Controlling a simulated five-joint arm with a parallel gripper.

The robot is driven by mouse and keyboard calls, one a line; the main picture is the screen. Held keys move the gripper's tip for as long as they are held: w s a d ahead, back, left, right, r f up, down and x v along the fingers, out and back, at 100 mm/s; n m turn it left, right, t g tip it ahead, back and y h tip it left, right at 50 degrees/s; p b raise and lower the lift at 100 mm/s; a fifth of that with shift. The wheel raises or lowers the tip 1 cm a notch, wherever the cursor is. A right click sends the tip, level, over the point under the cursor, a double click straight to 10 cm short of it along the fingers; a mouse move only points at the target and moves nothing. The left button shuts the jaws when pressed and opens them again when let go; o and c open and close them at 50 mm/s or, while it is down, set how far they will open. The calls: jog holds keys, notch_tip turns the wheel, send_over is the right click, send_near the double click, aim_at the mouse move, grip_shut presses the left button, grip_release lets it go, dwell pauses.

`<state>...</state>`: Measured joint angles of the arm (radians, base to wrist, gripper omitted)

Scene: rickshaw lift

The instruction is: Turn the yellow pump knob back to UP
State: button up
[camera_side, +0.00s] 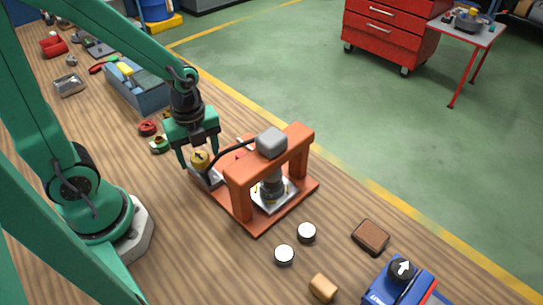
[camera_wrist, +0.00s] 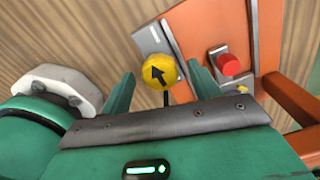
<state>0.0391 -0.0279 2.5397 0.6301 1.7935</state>
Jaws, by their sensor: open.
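The yellow pump knob (camera_side: 200,158) sits on a grey plate at the left corner of the orange press (camera_side: 240,200). In the wrist view the knob (camera_wrist: 160,72) bears a black arrow pointing up and slightly left. My gripper (camera_side: 198,161) is open above the press's left corner. In the wrist view its fingertips (camera_wrist: 160,68) are on either side of the knob, with a gap on both sides. I cannot tell how far down the knob the fingertips reach. No UP label is readable.
A red button (camera_wrist: 229,64) is right of the knob, beyond the right finger. Two white discs (camera_side: 295,244), a brown block (camera_side: 370,237) and a blue device (camera_side: 400,285) lie nearer the front.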

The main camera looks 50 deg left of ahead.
jog(key=c, duration=1)
jog(key=shift+o, duration=0.2)
